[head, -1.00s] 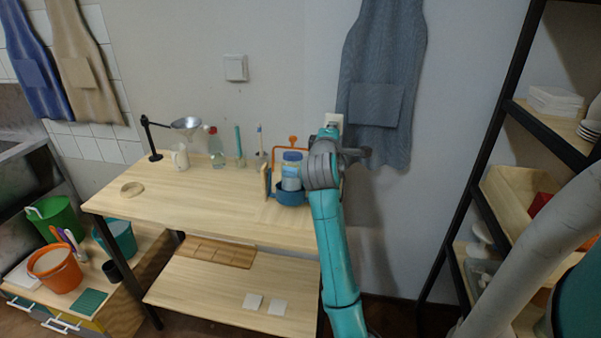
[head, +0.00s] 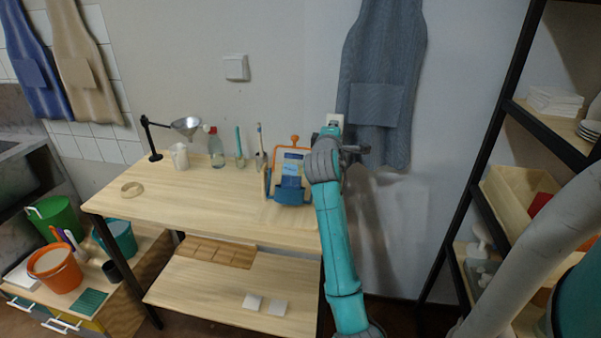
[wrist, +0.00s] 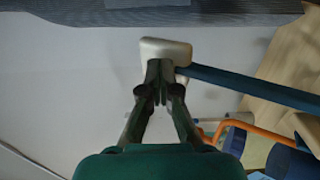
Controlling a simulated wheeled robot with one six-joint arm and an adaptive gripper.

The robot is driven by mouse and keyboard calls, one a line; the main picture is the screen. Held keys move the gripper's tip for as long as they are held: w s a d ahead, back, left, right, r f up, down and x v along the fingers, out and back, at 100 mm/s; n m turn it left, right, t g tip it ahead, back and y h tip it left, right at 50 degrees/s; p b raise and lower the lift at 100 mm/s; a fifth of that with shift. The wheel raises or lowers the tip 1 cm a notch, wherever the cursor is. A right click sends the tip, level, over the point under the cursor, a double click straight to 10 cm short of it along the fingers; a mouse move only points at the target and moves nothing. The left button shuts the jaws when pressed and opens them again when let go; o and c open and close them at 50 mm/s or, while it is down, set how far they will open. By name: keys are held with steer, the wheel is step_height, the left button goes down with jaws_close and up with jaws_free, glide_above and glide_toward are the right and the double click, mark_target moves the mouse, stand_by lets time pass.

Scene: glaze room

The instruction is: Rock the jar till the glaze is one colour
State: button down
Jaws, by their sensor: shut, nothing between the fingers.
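The jar (head: 293,164) shows pale blue above a darker blue part; at this size I cannot tell whether the glaze is one colour. It sits in a blue cradle (head: 291,195) with an orange frame (head: 295,140), at the right end of the wooden table. In the wrist view, a blue bar (wrist: 250,88) ends in a pale block (wrist: 165,50). My gripper (wrist: 160,88) is shut and empty, its fingertips at the block's lower edge; I cannot tell whether they touch.
A lamp-like metal cone (head: 186,126), a white jug (head: 180,156), a bottle (head: 216,148) and brush holders stand along the table's back. A wooden ring (head: 132,189) lies at the left. The table's front middle (head: 200,207) is clear. A grey apron (head: 380,90) hangs behind my arm.

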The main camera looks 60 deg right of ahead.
steer(key=shift+w+d+f, duration=0.2)
steer(key=shift+d+f, duration=0.1)
steer(key=shift+d, duration=0.25)
steer(key=r+v, duration=0.2)
steer(key=v, duration=0.7)
steer(key=shift+a, duration=0.2)
steer(key=shift+r, duration=0.1)
steer(key=shift+s+a, duration=0.1)
steer(key=shift+a, duration=0.05)
steer(key=v, duration=0.4)
steer(key=shift+a, duration=0.25)
